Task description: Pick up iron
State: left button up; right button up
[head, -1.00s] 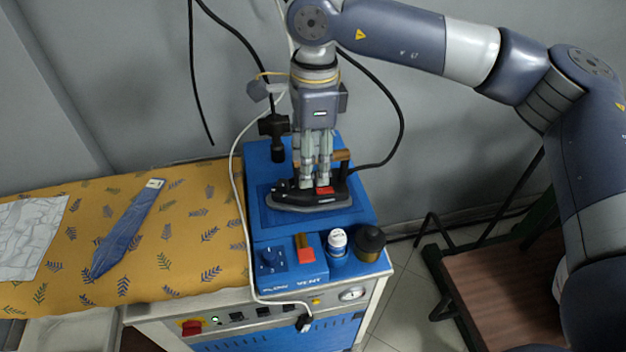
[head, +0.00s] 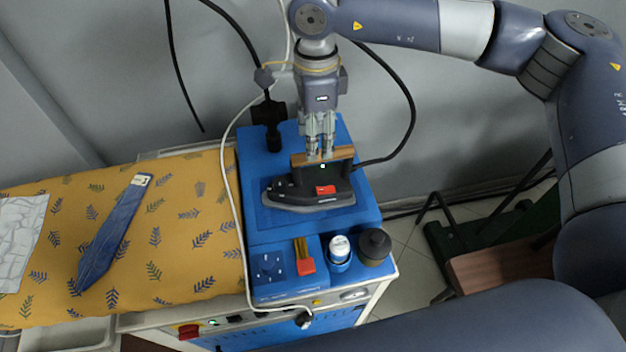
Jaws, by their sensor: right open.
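The iron (head: 312,199) has a dark body with a red patch and a brown handle (head: 343,154). It rests flat on the blue top of the ironing unit, nose to the left. My right gripper (head: 320,157) points down from above with its fingers at the iron's handle, covering part of it. It is open; whether the fingers touch the handle cannot be told. My left gripper is not in view.
The blue unit (head: 360,200) also carries a white-capped bottle (head: 340,248), a dark-capped container (head: 374,245) and a red-tipped brush-like item (head: 304,262). Cables hang around it. A patterned board (head: 180,235) with a blue tie (head: 112,235) is left.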

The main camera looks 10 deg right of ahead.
jog(key=shift+w+f, duration=0.15)
jog(key=shift+f, duration=0.1)
jog(key=f+p, duration=0.1)
jog(key=f, duration=0.1)
jog(key=w+f+p, duration=0.1)
jog(key=f+p, duration=0.1)
jog(key=shift+a+f, duration=0.1)
jog(key=shift+f, duration=0.5)
jog(key=shift+c, duration=0.3)
grip_shut()
jog(key=shift+w+r, duration=0.15)
jog(key=shift+r, duration=0.15)
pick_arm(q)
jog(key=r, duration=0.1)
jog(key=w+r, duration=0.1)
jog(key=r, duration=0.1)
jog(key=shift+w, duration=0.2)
